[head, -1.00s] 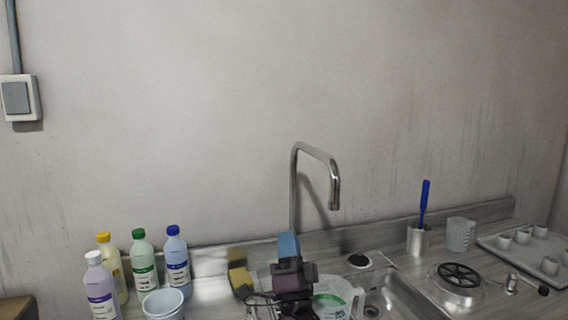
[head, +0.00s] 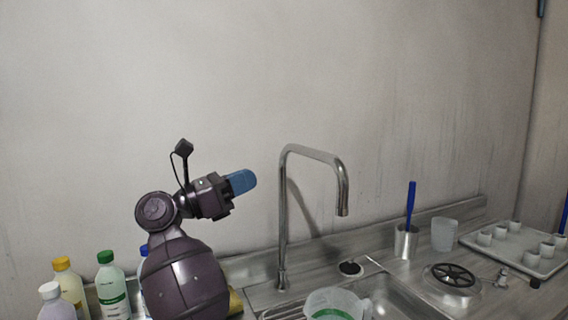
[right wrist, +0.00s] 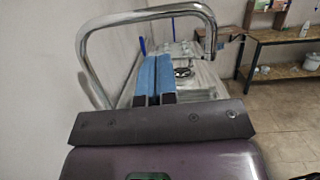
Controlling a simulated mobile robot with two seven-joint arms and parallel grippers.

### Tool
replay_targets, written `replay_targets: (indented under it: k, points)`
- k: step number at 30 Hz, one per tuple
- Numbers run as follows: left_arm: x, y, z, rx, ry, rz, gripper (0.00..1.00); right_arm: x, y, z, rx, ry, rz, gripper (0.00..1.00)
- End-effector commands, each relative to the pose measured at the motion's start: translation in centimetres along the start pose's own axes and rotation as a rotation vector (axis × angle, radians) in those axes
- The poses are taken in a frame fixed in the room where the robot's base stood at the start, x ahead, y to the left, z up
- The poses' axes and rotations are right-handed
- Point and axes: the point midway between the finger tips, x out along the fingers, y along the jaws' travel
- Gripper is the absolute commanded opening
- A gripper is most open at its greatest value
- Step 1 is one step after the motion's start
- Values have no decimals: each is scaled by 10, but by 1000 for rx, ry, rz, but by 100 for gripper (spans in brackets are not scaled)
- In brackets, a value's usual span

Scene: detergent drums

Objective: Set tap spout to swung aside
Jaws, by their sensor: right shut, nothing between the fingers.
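The chrome tap spout (head: 315,154) rises from the sink counter in the head view and arches over to the right, its outlet above the sink basin. My right gripper (head: 247,181) is raised to the left of the tap's upright pipe, its blue fingers shut and empty, pointing right towards the pipe. In the head view a gap shows between the fingertips and the pipe. In the right wrist view the spout (right wrist: 150,14) arches across the top, with the blue fingers (right wrist: 153,62) together below it. My left gripper is out of view.
Several detergent bottles (head: 112,285) stand at the lower left, partly behind my arm. A clear jug (head: 335,303) stands by the sink basin (head: 395,296). To the right are a steel cup with a blue-handled tool (head: 407,240), a beaker (head: 444,235) and a tray of small cups (head: 490,260).

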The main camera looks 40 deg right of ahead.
Motion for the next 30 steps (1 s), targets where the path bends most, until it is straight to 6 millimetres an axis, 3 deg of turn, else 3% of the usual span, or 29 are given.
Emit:
replay_targets:
  k: [6,19,23,30]
  points:
    - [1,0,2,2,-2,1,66,-3,1,2,35,85,-11,0]
    - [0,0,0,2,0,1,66,1,0,2,36,87,-13,0]
    - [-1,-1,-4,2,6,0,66,14,0,1,35,86,-15,0]
    - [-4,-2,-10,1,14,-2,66,56,-2,-1,37,85,-17,0]
